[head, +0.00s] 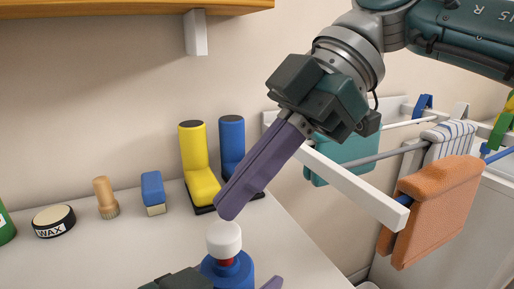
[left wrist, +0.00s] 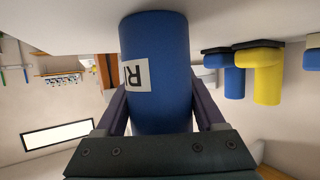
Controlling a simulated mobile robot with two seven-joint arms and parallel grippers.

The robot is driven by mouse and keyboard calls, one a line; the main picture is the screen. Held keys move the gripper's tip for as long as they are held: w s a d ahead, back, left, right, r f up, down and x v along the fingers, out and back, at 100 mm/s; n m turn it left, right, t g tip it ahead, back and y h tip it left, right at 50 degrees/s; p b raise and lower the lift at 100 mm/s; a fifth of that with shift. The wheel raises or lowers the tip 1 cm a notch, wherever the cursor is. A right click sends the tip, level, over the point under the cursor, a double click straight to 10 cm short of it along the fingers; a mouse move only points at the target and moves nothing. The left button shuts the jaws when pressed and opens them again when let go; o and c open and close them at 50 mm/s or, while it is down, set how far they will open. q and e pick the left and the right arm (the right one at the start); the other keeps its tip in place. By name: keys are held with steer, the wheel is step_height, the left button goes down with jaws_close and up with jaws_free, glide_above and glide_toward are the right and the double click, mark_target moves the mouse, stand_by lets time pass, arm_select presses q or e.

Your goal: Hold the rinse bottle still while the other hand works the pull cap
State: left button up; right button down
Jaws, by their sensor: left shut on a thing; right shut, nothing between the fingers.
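The rinse bottle is blue, with a red neck and a white pull cap (head: 224,239), and stands at the bottom of the head view (head: 238,270). In the left wrist view the bottle (left wrist: 157,60) fills the middle and shows part of a white label (left wrist: 137,74). My left gripper (left wrist: 160,108) is shut on the bottle's body, one finger on each side; in the head view only bits of it show. My right gripper (head: 228,211) is shut and empty, its fingertips just above the cap. I cannot tell whether they touch it. The bottle's lower part is hidden in the head view.
A yellow boot (head: 197,165) and a blue boot (head: 231,145) stand behind the bottle. A blue-and-white brush (head: 153,193), a wooden brush (head: 105,198) and a wax tin (head: 54,221) stand to the left. A rack holds an orange towel (head: 433,210) at right.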

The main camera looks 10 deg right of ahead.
mark_target(234, 226)
steer(key=shift+f, duration=0.65)
steer(key=shift+f, duration=1.1)
steer(key=shift+r, duration=0.1)
steer(key=shift+r, duration=0.25)
steer(key=a+r+v, duration=0.1)
steer(key=v, duration=1.1)
steer(key=shift+s+r, duration=0.2)
steer(key=shift+r, duration=0.35)
steer(key=shift+a, duration=0.15)
